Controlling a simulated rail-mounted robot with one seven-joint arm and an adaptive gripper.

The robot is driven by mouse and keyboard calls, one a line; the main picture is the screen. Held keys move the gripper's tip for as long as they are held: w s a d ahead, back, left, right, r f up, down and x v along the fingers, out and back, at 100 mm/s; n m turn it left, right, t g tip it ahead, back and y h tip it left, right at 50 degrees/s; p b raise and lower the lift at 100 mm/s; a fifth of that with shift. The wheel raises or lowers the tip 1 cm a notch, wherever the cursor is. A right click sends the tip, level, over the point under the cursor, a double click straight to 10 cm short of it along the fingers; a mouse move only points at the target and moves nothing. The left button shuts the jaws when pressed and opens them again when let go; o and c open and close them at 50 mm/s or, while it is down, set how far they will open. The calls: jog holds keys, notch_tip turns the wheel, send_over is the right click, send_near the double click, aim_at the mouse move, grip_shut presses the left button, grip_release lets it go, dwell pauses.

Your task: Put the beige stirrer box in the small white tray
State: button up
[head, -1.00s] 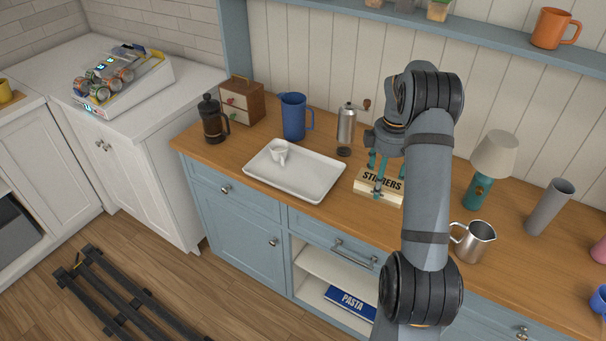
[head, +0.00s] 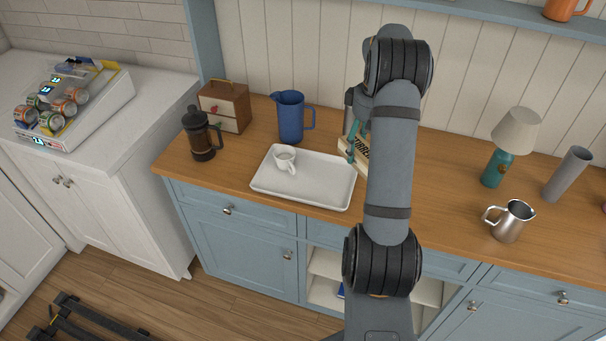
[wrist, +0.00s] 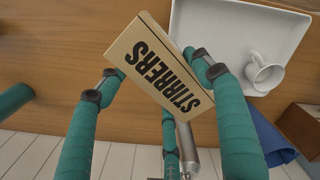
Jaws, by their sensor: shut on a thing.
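The beige stirrer box (wrist: 165,66) is printed STIRRERS and sits tilted between the teal fingers of my gripper (wrist: 152,75) in the wrist view. My gripper is shut on it. In the head view, part of the box (head: 356,156) shows just right of the tray, mostly hidden behind my arm; I cannot tell how far it is above the counter. The small white tray (head: 262,184) lies on the wooden counter. A white cup (head: 285,157) stands in its back left part. The tray (wrist: 184,22) and cup (wrist: 264,73) also show in the wrist view.
A metal jug (head: 510,222), lamp (head: 505,148) and grey cylinder (head: 567,174) stand at the right. The tray's right part is bare.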

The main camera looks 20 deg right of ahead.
jog(key=shift+f, duration=0.1)
jog(key=shift+m, duration=0.3)
jog(key=w+a+f+p, duration=0.1)
jog(key=w+a+f, duration=0.1)
jog(key=a, duration=0.1)
jog(key=w+a+f+p, duration=0.1)
jog(key=w+a+f, duration=0.1)
jog(key=a, duration=0.1)
jog(key=w+a+f+p, duration=0.1)
jog(key=w+a+f, duration=0.1)
jog(key=a+f, duration=0.1)
jog(key=shift+w+a, duration=0.1)
jog(key=shift+a, duration=0.35)
notch_tip(320, 180, down, 3)
jog(key=shift+p, duration=0.85)
jog(key=shift+f, duration=0.45)
jog(key=shift+f, duration=0.1)
jog(key=o, duration=1.2)
notch_tip(320, 180, up, 12)
jog(key=b, duration=0.2)
jog(key=shift+b, duration=0.4)
